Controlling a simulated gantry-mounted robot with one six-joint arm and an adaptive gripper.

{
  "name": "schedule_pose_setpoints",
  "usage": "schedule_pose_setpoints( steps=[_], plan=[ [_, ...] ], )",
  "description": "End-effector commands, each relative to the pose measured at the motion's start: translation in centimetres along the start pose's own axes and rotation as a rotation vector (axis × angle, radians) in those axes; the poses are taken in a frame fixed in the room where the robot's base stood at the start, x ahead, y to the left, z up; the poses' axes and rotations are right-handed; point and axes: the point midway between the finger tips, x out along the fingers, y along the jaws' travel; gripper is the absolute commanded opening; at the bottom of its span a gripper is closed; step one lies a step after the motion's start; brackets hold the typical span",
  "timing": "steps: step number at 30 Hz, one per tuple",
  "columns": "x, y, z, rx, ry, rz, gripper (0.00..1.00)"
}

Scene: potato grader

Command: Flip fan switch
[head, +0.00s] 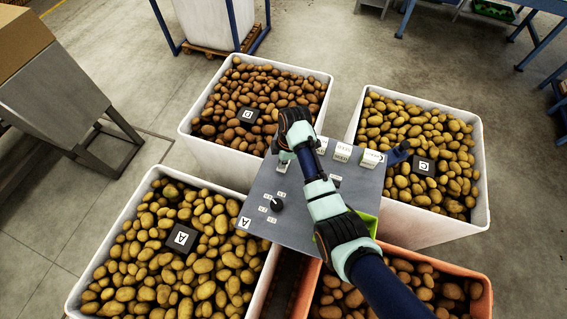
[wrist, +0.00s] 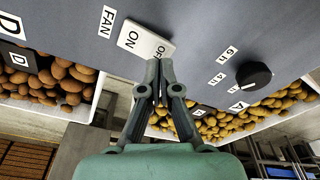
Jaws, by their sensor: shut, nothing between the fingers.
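The fan switch (wrist: 141,39) is a white rocker marked ON and OFF, set in the grey panel (wrist: 210,35) beside a FAN label (wrist: 107,21) in the wrist view. My gripper (wrist: 159,66) is shut and empty. Its fingertips are at the OFF end of the rocker and cover part of its edge; I cannot tell whether they touch it. The tilt of the rocker is hard to judge. In the head view my arm reaches over the grey panel (head: 300,222), and my fingertips are hidden behind the wrist.
A black knob (wrist: 254,75) with small labels is on the panel, right of the switch. White bins of potatoes stand around the panel, marked D (head: 186,130), C (head: 484,200) and A (head: 70,300). An orange bin (head: 484,275) is at the front.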

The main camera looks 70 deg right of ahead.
Motion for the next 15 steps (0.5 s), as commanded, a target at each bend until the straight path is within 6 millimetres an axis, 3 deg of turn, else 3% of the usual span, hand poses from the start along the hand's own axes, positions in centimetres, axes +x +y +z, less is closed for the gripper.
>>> schedule_pose_setpoints(
  steps=[15],
  plan=[
    [0.43, -0.01, 0.07, 0.000, 0.000, -0.001, 0.00]
  ],
)
